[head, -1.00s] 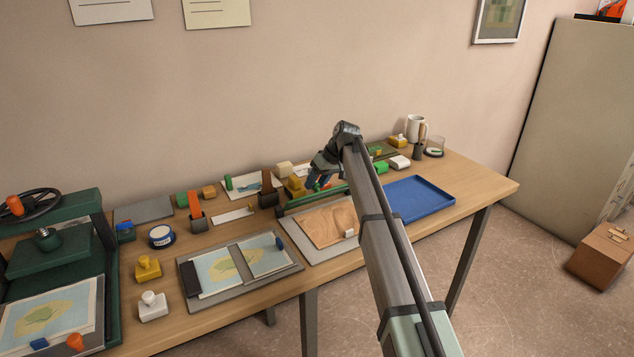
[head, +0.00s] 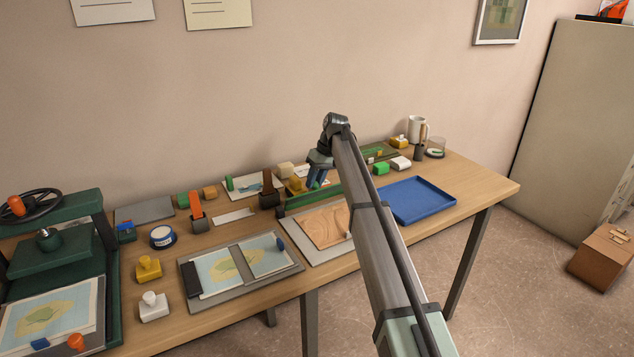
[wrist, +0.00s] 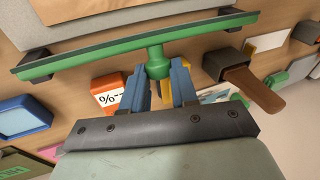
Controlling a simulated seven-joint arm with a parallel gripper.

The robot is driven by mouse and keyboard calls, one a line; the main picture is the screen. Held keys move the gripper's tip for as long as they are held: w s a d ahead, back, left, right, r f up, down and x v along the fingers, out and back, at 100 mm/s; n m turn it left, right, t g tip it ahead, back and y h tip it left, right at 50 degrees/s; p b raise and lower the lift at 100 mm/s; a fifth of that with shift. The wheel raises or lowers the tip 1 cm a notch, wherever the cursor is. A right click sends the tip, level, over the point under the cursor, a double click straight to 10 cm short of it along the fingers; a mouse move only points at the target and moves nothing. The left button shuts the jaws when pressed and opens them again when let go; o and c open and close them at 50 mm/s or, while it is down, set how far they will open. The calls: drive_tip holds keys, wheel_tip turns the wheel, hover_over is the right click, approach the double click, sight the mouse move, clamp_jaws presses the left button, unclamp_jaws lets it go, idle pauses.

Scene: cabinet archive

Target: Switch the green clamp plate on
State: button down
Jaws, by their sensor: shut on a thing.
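The green clamp plate shows in the wrist view as a long green bar (wrist: 90,62) with a short green stem and knob (wrist: 157,66) at its middle. In the head view the bar (head: 300,205) runs along the back edge of a grey board (head: 296,247) bearing a brown wooden sheet (head: 322,228). My gripper (wrist: 160,84) has its blue fingers on both sides of the knob and is shut on it. In the head view my gripper (head: 317,180) points down just behind the bar. My fingers and arm hide part of the plate there.
A blue tray (head: 418,200) lies to the right. A grey holder with a brown handle (head: 268,190) stands left of my gripper. A map board (head: 240,265) and a green press (head: 55,260) are further left. Small blocks crowd the back.

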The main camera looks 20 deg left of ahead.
drive_tip(key=shift+w, duration=0.1)
drive_tip(key=c, duration=0.9)
unclamp_jaws()
drive_tip(key=shift+a, duration=0.1)
drive_tip(key=shift+o, duration=0.2)
drive_tip(key=v, duration=1.3)
drive_tip(key=shift+r, duration=0.4)
drive_tip(key=shift+w, duration=0.15)
